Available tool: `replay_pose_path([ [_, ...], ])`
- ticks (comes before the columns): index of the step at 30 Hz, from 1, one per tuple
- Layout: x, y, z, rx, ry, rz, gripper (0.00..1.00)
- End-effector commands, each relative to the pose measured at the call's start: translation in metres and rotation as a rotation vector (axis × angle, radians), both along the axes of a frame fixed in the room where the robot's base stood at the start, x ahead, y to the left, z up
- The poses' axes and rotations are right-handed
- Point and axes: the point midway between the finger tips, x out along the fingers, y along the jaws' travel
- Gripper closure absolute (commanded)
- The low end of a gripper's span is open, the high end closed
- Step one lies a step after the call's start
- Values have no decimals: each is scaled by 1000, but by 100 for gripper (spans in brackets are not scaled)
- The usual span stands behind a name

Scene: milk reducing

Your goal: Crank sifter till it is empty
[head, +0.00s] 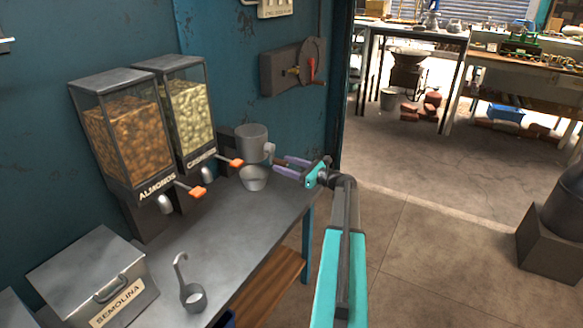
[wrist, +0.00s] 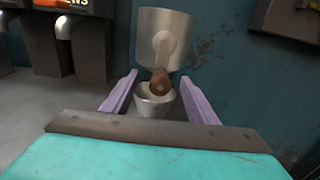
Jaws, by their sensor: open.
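The sifter (head: 250,139) is a grey metal cylinder mounted near the wall at the far end of the counter. Its crank (head: 269,150) is on the side facing my gripper; in the wrist view the crank's brown round knob (wrist: 160,82) points toward me. A small metal bowl (head: 253,178) stands under the sifter and also shows in the wrist view (wrist: 152,105). My gripper (head: 276,165) is open, with purple fingers on either side of the knob in the wrist view. I cannot tell whether they touch it. The sifter's inside is hidden.
Dispensers of almonds (head: 127,135) and cashews (head: 187,110) stand left of the sifter. A semolina box (head: 92,280) and a ladle (head: 190,290) are on the near counter (head: 225,235). A wall device with a red handle (head: 293,68) is above right.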

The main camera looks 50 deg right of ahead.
Motion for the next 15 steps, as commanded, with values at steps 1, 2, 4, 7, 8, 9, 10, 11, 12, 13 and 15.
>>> replay_pose_path([
  [1,4,1,0,0,0,1,47],
  [2,6,1,0,0,0,1,47],
  [4,10,2,0,0,0,1,47],
  [7,14,3,0,0,0,0,47],
  [8,14,3,0,0,-1,0,47],
  [9,15,3,0,0,0,0,47],
  [10,16,3,0,0,0,-1,47],
  [11,16,4,0,0,0,-1,47],
  [12,17,4,0,0,0,-1,47],
  [13,17,4,0,0,0,-1,47],
  [15,17,4,0,0,0,-1,47],
])
